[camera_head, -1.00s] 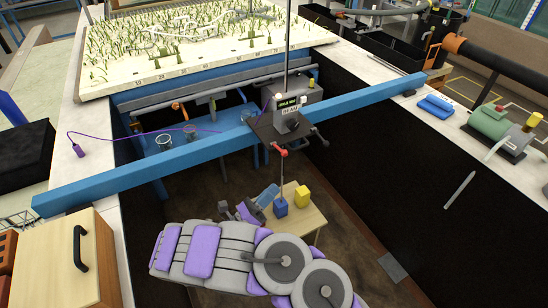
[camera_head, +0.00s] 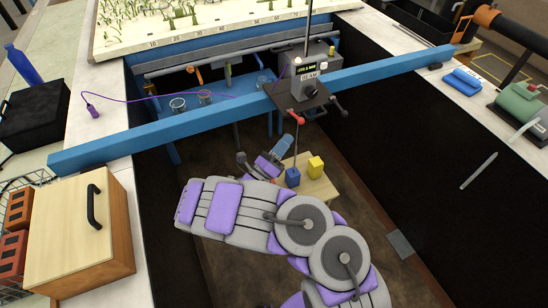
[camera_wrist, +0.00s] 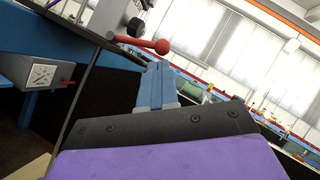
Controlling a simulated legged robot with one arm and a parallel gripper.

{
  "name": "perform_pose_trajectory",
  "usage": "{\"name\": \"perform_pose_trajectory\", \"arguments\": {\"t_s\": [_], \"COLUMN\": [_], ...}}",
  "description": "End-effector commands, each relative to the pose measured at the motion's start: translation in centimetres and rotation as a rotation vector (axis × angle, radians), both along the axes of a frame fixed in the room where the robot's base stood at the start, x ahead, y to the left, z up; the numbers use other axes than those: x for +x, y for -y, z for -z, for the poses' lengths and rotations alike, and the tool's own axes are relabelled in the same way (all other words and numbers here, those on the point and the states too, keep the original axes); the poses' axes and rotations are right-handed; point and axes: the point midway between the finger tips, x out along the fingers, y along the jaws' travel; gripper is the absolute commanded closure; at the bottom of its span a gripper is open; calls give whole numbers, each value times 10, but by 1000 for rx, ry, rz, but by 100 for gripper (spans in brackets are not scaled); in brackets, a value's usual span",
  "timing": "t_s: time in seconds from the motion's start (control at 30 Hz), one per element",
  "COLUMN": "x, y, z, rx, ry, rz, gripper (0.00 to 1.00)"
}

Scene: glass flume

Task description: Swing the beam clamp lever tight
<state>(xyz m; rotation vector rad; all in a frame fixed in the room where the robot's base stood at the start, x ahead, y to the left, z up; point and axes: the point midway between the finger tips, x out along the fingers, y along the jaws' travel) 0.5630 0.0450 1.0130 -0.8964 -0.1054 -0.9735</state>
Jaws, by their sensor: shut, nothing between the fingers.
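The beam clamp (camera_head: 308,85) is a grey block on a dark plate, seated on the blue beam (camera_head: 200,117) that spans the flume. Its red lever ends in a red ball (camera_head: 300,121) hanging at the near side of the plate. In the wrist view the red lever (camera_wrist: 140,43) points right, its ball just beyond and above my fingertips. My gripper (camera_head: 285,142) is below and slightly left of the red ball, apart from it in the head view. Its blue fingers (camera_wrist: 154,82) are together and empty. Whether they touch the lever cannot be told.
A rod hangs from the clamp towards a small wooden stand with a blue cube (camera_head: 292,177) and a yellow cube (camera_head: 316,167). A black-knobbed handle (camera_head: 342,111) sticks out at the clamp's right. Glass jars (camera_head: 178,104) stand behind the beam. Dark flume walls flank my arm.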

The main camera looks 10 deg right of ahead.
Motion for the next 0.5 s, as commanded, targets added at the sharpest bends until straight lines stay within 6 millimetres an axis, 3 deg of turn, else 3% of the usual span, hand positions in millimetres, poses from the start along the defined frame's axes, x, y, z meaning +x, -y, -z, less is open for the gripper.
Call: {"name": "perform_pose_trajectory", "arguments": {"t_s": [0.2, 0.5], "x": [16, 22], "y": [18, 25], "z": [-13, -18], "rx": [0, 1], "ry": [5, 1], "rz": [1, 0], "gripper": [100, 100]}}
